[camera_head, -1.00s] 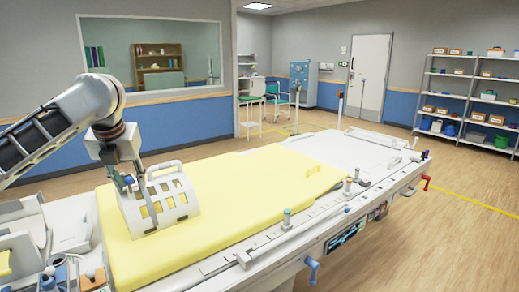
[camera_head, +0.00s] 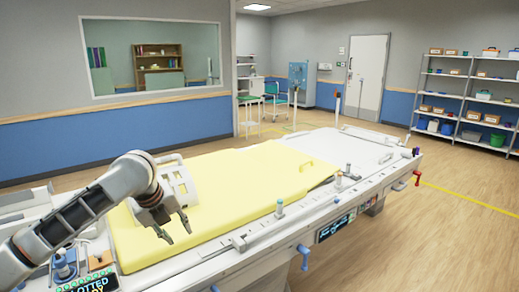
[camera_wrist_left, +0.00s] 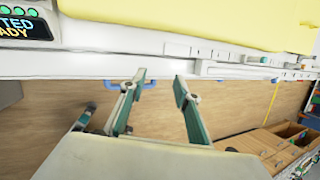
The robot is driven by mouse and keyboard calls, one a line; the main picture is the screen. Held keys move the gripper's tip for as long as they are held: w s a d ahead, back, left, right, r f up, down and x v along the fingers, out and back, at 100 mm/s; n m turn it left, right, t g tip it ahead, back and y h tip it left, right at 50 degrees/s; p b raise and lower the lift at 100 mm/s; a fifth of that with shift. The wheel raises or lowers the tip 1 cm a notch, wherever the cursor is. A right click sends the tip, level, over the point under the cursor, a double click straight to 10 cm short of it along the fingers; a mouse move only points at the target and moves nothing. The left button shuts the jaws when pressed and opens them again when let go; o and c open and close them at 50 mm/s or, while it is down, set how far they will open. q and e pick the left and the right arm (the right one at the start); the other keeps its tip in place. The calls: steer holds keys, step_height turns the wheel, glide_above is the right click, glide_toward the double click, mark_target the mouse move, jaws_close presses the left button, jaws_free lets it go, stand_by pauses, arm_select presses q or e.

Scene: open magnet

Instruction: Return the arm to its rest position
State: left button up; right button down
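My left arm comes in from the left in the head view. Its gripper (camera_head: 175,228) is open and empty, over the near left part of the yellow pad (camera_head: 250,195). In the left wrist view the two fingers (camera_wrist_left: 158,100) are spread apart with only the floor and the table edge behind them. A white curved frame with slots (camera_head: 180,185) stands on the pad behind the gripper, partly hidden by my arm. It is apart from the fingers. My right gripper is not in view.
The white patient table (camera_head: 340,190) runs from lower left to upper right, with a rail, knobs and blue handles (camera_head: 304,258) on its near side. A lit display (camera_head: 90,284) is at the lower left. Wooden drawers (camera_wrist_left: 265,145) show at lower right in the left wrist view. Floor on the right is clear.

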arm_select(q)
steer(key=s+d+f+n+t+h, duration=0.1)
steer(key=s+d+f+n, duration=0.25)
steer(key=f, duration=0.45)
steer(key=s+d+f+n+t+h, duration=0.1)
steer(key=s+d+f+n+h, duration=0.15)
steer(key=d+f+n, duration=0.4)
steer(key=s+d+f+n+h, duration=0.1)
steer(key=s+f+n, duration=0.25)
steer(key=f, duration=0.55)
steer(key=s+a+f+n+t+y, duration=0.1)
steer(key=s+a+f+n, duration=0.2)
steer(key=s, duration=0.4)
steer(key=s+a+f+n+t+y, duration=0.1)
steer(key=s+a+f+n, duration=0.3)
steer(key=s, duration=0.4)
steer(key=s+a+f+n+t+y, duration=0.1)
steer(key=s+a+f+n+y, duration=0.1)
steer(key=s+f+n, duration=0.3)
steer(key=s+a, duration=0.1)
steer(key=s, duration=0.2)
steer(key=shift+a+f+t, duration=0.2)
steer(key=shift+t, duration=0.2)
steer(key=shift+c, duration=0.6)
